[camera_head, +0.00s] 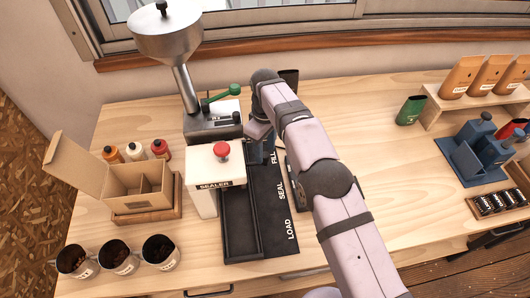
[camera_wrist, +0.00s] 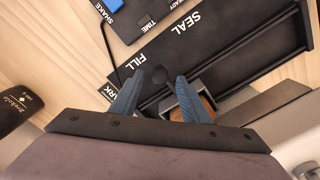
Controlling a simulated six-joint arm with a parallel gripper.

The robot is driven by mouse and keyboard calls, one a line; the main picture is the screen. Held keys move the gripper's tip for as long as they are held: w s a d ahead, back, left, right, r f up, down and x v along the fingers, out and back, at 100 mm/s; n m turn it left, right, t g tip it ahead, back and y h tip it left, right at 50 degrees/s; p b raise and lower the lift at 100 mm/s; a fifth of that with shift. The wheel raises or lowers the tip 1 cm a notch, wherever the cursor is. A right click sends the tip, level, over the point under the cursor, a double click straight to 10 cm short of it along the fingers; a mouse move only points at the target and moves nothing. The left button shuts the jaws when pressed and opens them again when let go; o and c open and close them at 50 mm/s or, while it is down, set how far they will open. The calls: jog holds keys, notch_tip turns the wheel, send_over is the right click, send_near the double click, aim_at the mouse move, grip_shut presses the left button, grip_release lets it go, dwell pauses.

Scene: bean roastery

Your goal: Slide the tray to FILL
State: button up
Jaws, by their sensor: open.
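The black slide track (camera_head: 240,235) runs on the table, with FILL at its far end, SEAL in the middle and LOAD at the near end. My gripper (camera_head: 262,150) is at the FILL end, partly hidden by my arm. In the wrist view my gripper (camera_wrist: 157,95) is open, its two blue fingers on either side of a dark round knob (camera_wrist: 158,75) beside the FILL label. The tray is not clearly visible in the head view.
The white sealer (camera_head: 215,165) with a red knob stands left of the track. The hopper (camera_head: 165,35) and its green-handled base (camera_head: 213,120) stand behind it. A cardboard box (camera_head: 130,180) and several bean cups (camera_head: 160,252) are at left.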

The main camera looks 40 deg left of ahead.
jog(key=shift+r, duration=2.7)
